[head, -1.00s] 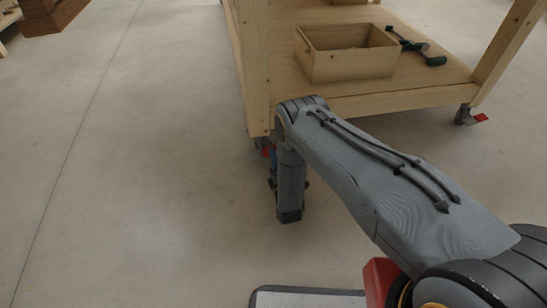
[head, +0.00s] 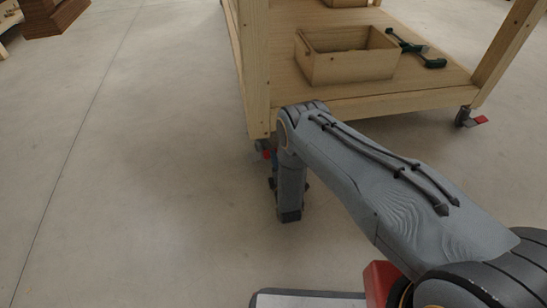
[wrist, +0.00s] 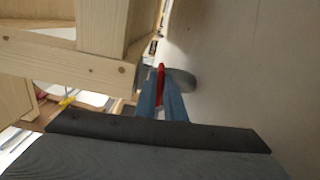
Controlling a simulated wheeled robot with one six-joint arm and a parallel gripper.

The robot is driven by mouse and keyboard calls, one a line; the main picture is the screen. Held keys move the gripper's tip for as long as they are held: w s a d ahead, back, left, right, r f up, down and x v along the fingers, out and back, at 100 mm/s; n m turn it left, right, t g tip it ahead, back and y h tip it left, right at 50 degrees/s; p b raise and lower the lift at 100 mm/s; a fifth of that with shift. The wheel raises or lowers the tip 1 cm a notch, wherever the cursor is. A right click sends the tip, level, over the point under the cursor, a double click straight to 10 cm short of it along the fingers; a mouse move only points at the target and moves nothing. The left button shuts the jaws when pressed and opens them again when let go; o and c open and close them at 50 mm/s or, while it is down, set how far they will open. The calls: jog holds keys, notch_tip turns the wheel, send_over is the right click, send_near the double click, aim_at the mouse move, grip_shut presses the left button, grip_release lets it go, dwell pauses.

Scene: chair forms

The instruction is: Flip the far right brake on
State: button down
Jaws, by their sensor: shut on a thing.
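The wooden cart has a caster at its near left leg, with a red brake pedal (head: 266,154) showing beside my wrist. In the wrist view the same red pedal (wrist: 160,76) stands between the two blue fingertips of my gripper (wrist: 162,98), which is shut on it. A grey wheel (wrist: 184,79) is just beyond. Most of this caster is hidden behind my arm and the leg. Another caster with a red pedal (head: 481,119) is at the cart's right leg, apart from my gripper. How far the held pedal is tilted cannot be told.
The cart's lower shelf (head: 440,88) carries an open wooden box (head: 345,68) and a dark green tool (head: 418,47). The cart's leg (head: 256,80) is close to my wrist. The concrete floor to the left is clear. A dark wooden piece (head: 52,15) is at the top left.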

jog(key=shift+f+m, duration=0.25)
jog(key=shift+m, duration=0.4)
jog(key=shift+f+m, duration=0.25)
jog(key=shift+m, duration=0.4)
jog(key=c, duration=1.8)
grip_release()
jog(key=shift+c, duration=0.2)
jog(key=shift+p+v, duration=1.7)
jog(key=shift+v, duration=2.2)
